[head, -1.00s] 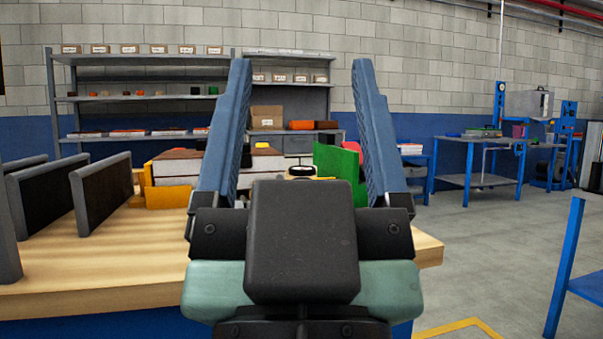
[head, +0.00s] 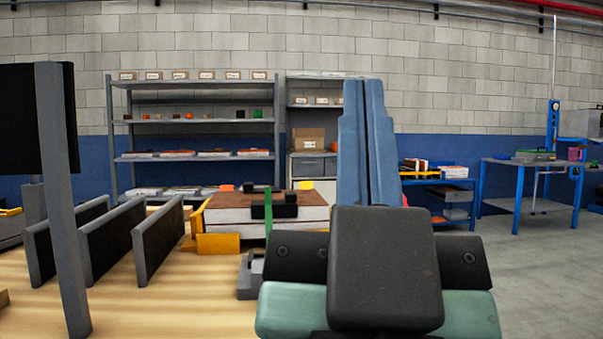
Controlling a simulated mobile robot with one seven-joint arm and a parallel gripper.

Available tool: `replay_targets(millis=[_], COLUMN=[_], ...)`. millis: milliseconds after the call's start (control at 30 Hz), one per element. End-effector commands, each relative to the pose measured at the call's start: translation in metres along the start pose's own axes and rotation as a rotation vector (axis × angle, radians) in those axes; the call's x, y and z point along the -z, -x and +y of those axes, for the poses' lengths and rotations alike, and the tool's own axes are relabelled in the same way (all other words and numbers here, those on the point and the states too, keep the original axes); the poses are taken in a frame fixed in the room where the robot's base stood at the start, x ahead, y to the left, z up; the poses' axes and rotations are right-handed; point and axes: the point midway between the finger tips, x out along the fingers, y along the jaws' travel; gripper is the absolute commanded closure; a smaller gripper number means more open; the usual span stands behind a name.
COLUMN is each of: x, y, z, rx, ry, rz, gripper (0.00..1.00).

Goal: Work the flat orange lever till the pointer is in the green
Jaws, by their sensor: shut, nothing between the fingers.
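My gripper (head: 368,90) is in the right half of the head view, its two blue fingers together, pointing up and away, with nothing held. A narrow green upright (head: 268,212) stands at the panel's front among black parts. I cannot make out a gauge pointer or green zone; my gripper hides the area behind it.
The panel has a brown top, pale layers and yellow holders (head: 217,243) on a wooden bench (head: 190,300). Several dark upright plates (head: 105,240) and a tall grey post (head: 63,210) stand at left. Shelves (head: 195,120) stand behind.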

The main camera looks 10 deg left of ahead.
Motion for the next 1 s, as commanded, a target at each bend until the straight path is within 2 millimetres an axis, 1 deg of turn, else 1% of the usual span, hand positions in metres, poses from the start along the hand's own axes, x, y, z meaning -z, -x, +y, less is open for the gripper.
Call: replay_targets(millis=[33,100,900,1000], x=[0.026,0.043,0.231,0.252], y=[-0.027,-0.045,-0.243,-0.265], z=[0.000,0.000,0.000,0.000], rx=[0.000,0.000,0.002,0.002], ry=[0.000,0.000,-0.001,-0.001], rz=[0.001,0.001,0.000,0.000], gripper=[1.00,1.00,1.00,1.00])
